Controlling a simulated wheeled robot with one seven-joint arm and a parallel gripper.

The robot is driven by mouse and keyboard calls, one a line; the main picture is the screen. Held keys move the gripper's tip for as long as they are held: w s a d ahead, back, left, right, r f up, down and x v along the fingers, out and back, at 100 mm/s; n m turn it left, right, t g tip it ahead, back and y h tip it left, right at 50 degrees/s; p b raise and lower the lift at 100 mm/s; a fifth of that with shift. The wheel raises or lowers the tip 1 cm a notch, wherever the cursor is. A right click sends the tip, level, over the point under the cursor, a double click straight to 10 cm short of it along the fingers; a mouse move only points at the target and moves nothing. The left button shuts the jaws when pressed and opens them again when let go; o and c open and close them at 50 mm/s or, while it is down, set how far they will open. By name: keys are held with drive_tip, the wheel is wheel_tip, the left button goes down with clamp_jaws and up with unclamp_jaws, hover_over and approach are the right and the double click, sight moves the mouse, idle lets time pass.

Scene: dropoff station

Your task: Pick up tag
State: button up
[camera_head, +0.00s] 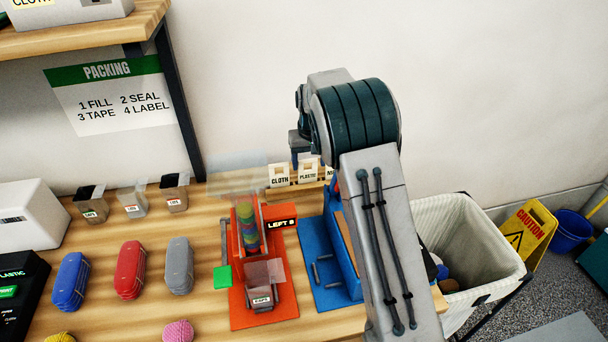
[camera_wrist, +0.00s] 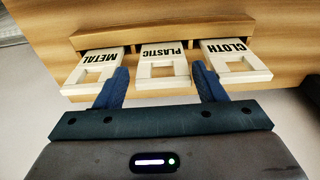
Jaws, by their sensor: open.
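Three white tags with square cut-outs sit in a row in a wooden holder (camera_wrist: 148,35). In the wrist view they are the METAL tag (camera_wrist: 98,62), the PLASTIC tag (camera_wrist: 162,57) and the CLOTH tag (camera_wrist: 232,54). My gripper (camera_wrist: 160,72) is open, its two blue fingers on either side of the PLASTIC tag's lower part; I cannot tell whether they touch it. In the head view the CLOTH tag (camera_head: 279,180) and PLASTIC tag (camera_head: 308,174) show below my wrist, and the third tag is mostly hidden behind my arm.
An orange station marked LEFT 8 (camera_head: 262,306) and a blue station (camera_head: 329,298) stand in front of the holder. Yarn bundles (camera_head: 130,270) and small cups (camera_head: 132,203) are to the left. A lined bin (camera_head: 478,245) stands right of the table.

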sight(308, 171)
drive_tip(key=f, duration=0.1)
drive_tip(key=f+p, duration=0.1)
drive_tip(key=f, duration=0.3)
drive_tip(key=shift+w+a, duration=0.2)
drive_tip(key=shift+w, duration=0.1)
drive_tip(key=c, duration=0.7)
drive_tip(key=shift+r, duration=0.1)
wheel_tip(308, 171, up, 10)
drive_tip(key=shift+b, duration=0.7)
